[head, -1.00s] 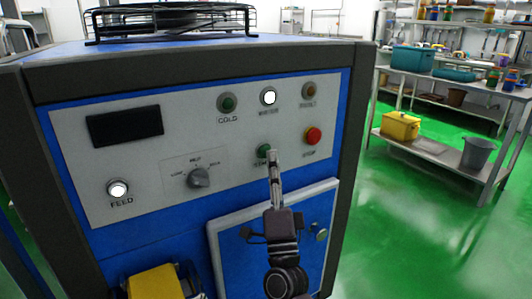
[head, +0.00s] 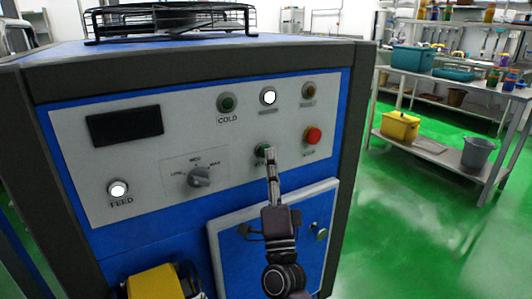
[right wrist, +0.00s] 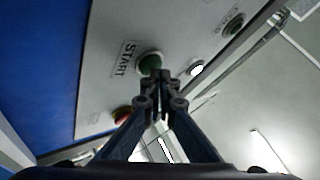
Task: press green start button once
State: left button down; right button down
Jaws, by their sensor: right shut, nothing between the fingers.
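The green start button (head: 262,150) is on the grey control panel (head: 225,180) of a blue machine, left of the red stop button (head: 313,135). My right gripper (head: 268,152) is shut and empty, its tips at the start button and partly covering it and its label. In the right wrist view the green button (right wrist: 150,63) sits beside the START label, just beyond the closed fingertips (right wrist: 160,78). I cannot tell whether the tips touch it. The left gripper is not seen clearly.
The panel also has a lit FEED button (head: 118,189), a grey dial (head: 199,177), a dark display (head: 125,126), a green COLD lamp (head: 227,103) and a lit white lamp (head: 268,97). A steel shelf (head: 440,152) with bins stands to the right over green floor.

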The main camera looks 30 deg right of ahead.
jog(key=shift+w, duration=0.15)
dwell(0.4)
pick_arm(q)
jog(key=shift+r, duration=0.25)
pick_arm(e)
jog(key=shift+s, duration=0.9)
pick_arm(q)
jog(key=shift+p, duration=0.3)
